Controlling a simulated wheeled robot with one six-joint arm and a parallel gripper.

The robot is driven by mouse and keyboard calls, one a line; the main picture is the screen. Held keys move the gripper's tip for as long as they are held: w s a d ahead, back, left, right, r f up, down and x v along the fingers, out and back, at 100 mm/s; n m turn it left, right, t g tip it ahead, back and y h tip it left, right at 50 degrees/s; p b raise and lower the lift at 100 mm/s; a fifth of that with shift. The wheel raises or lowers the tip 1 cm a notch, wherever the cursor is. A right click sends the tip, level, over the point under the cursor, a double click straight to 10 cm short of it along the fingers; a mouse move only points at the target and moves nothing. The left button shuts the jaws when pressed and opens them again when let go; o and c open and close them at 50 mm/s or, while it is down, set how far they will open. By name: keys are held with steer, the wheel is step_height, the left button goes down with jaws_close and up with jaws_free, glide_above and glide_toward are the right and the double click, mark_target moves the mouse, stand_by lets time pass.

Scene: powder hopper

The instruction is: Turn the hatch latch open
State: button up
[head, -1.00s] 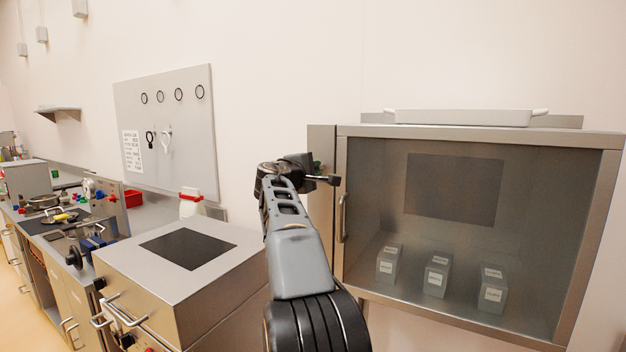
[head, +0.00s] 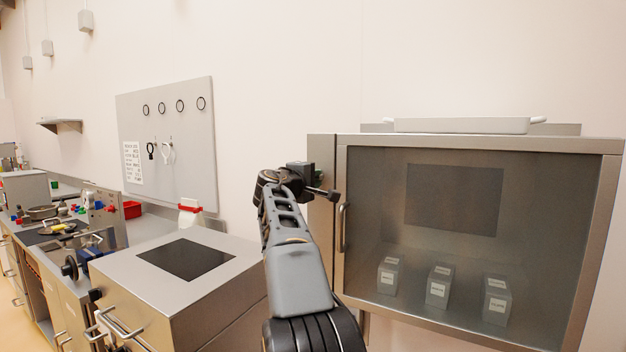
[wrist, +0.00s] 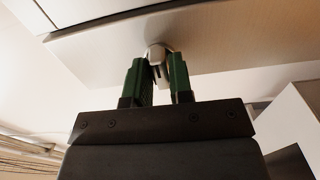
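The hatch latch (wrist: 158,58), a small pale metal piece, shows in the wrist view on the face of a brushed-metal panel (wrist: 215,40). My gripper (wrist: 158,72) has its two green fingers on either side of it, close against it with little gap, and looks shut on it. In the head view my gripper (head: 316,172) is at the left side of the metal cabinet, with only a bit of green finger visible. The latch is hidden there behind my wrist and the cabinet's edge.
The cabinet has a glass door with a bar handle (head: 343,227) close right of my wrist. A white tray (head: 462,125) sits on top. A metal unit with a dark panel (head: 186,259) stands left of my arm. A pegboard (head: 185,135) hangs behind.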

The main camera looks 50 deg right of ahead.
steer(key=o, duration=0.4)
steer(key=shift+c, duration=0.2)
steer(key=shift+a, duration=0.1)
steer(key=b+v, duration=0.3)
steer(key=v, duration=1)
steer(key=shift+a, duration=0.3)
